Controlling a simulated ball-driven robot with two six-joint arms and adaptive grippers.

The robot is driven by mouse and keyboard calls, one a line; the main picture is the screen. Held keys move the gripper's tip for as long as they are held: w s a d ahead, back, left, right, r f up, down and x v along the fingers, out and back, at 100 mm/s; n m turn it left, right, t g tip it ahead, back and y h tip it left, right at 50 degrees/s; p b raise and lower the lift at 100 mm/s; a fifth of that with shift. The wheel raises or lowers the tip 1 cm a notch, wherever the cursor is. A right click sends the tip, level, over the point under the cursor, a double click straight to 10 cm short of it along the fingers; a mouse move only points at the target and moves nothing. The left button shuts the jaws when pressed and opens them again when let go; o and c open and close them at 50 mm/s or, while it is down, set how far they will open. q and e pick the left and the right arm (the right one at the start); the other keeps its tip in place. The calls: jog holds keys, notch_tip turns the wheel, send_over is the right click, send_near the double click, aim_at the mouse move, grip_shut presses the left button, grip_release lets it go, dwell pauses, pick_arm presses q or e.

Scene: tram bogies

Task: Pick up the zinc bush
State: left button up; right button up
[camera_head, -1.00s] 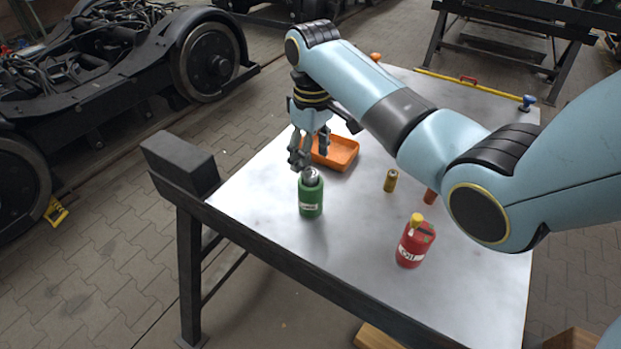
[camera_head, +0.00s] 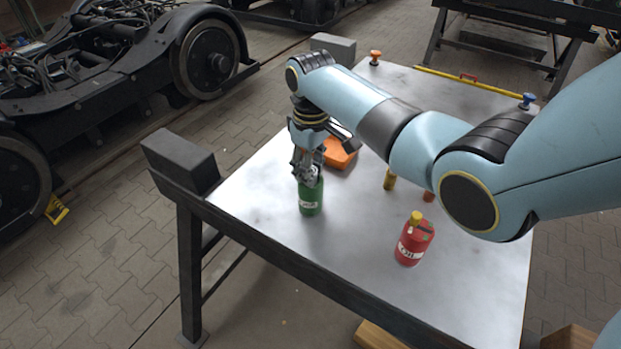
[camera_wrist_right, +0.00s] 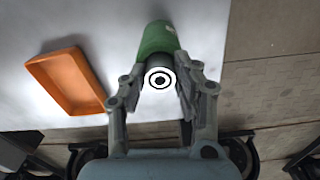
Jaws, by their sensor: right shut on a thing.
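The zinc bush appears to be the grey round piece (camera_wrist_right: 160,78) with ringed end and central hole, on top of the green bottle (camera_head: 310,198). In the head view my right gripper's fingers largely hide it. My right gripper (camera_head: 308,176) points down over the bottle. In the right wrist view my right gripper (camera_wrist_right: 160,85) is shut with a finger on each side of the grey piece. The green bottle (camera_wrist_right: 158,38) shows just beyond it and stands upright on the table. I cannot see a gap between piece and bottle. My left gripper is not in view.
An orange tray (camera_head: 340,155) lies behind the gripper. A brass-coloured cylinder (camera_head: 390,180) and a red can (camera_head: 414,243) with yellow cap stand to the right. The steel table (camera_head: 300,250) is clear at its front. A dark block (camera_head: 180,160) sits at the left corner.

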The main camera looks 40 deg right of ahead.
grip_shut()
